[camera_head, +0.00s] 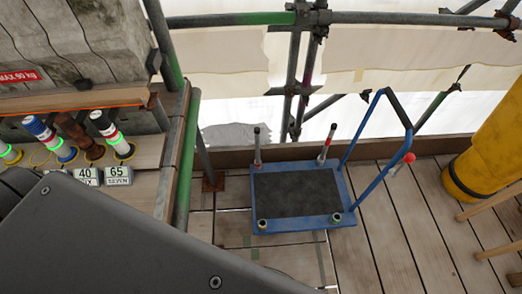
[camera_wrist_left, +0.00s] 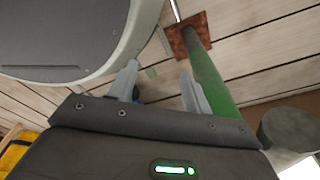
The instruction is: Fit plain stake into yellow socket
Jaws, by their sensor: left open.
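In the head view, a blue cart (camera_head: 242,203) with a dark mat stands on the deck. An upright stake (camera_head: 257,147) stands at its back left corner, and a red-marked stake (camera_head: 325,146) leans at its back right. Short sockets sit at the front left (camera_head: 262,224) and front right (camera_head: 336,218) corners; their colours are too small to tell surely. I cannot tell which stake is the plain one. My left gripper (camera_wrist_left: 158,78) is open and empty in the left wrist view, beside a green pole (camera_wrist_left: 211,80). My right gripper is out of view.
Several banded cylinders with glowing green rings, one being blue and white (camera_head: 45,132), stand on a ledge at left, near number plates (camera_head: 117,175). A green rail (camera_head: 187,165) edges the ledge. A yellow column (camera_head: 488,145) stands at right. Planks between cart and column are clear.

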